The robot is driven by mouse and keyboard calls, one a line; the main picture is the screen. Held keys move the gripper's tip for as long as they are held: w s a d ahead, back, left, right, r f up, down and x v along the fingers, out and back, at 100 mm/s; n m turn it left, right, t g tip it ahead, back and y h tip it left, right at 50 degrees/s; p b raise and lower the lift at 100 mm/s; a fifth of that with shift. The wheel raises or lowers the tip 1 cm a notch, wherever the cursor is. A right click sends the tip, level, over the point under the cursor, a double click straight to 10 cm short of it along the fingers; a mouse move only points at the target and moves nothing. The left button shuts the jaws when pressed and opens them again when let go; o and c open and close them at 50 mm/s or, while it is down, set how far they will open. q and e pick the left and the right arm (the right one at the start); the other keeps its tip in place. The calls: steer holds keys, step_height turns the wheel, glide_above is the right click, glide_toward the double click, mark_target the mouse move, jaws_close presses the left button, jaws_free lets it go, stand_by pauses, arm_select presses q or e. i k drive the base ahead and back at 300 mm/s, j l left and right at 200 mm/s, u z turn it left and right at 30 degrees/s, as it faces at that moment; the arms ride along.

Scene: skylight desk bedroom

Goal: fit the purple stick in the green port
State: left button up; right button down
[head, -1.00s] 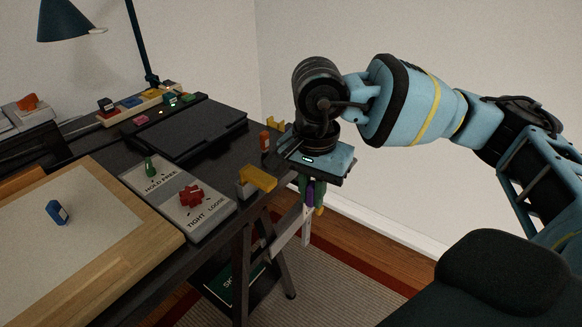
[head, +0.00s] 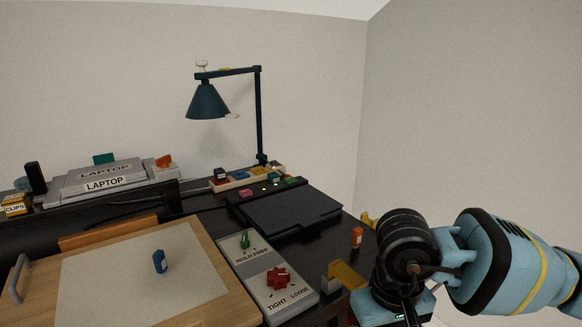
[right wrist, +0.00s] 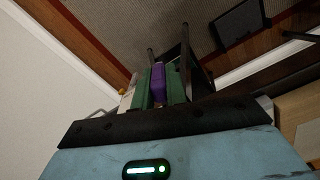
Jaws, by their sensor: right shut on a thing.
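The purple stick (right wrist: 158,82) shows in the right wrist view between the green-padded fingers of my right gripper (right wrist: 160,88), which is shut on it. In the head view only the upper part of that gripper shows at the bottom right, beside the desk's right edge; its fingers and the stick are below the frame. A small green block (head: 291,181) stands at the back of the desk, beside a teal one (head: 274,180) and a pink one (head: 246,192); it may be the green port, but its opening is too small to make out. My left gripper is not in view.
A dark flat slab (head: 290,212) lies before the blocks. A multicoloured strip (head: 243,180) and a lamp (head: 208,102) stand behind. A panel (head: 300,305) with green and red knobs, a yellow bracket (head: 346,275) and an orange piece (head: 357,237) are near the right edge.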

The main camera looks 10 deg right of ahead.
mark_target(291, 180)
steer(key=i+l, duration=0.1)
steer(key=l, duration=0.6)
steer(key=i+l, duration=0.1)
steer(key=l, duration=0.6)
steer(key=i+l, duration=0.1)
steer(key=l, duration=0.65)
steer(key=i+l, duration=0.1)
steer(key=l, duration=0.6)
steer(key=u, duration=2.1)
steer(key=i+l, duration=0.3)
steer(key=l, duration=0.1)
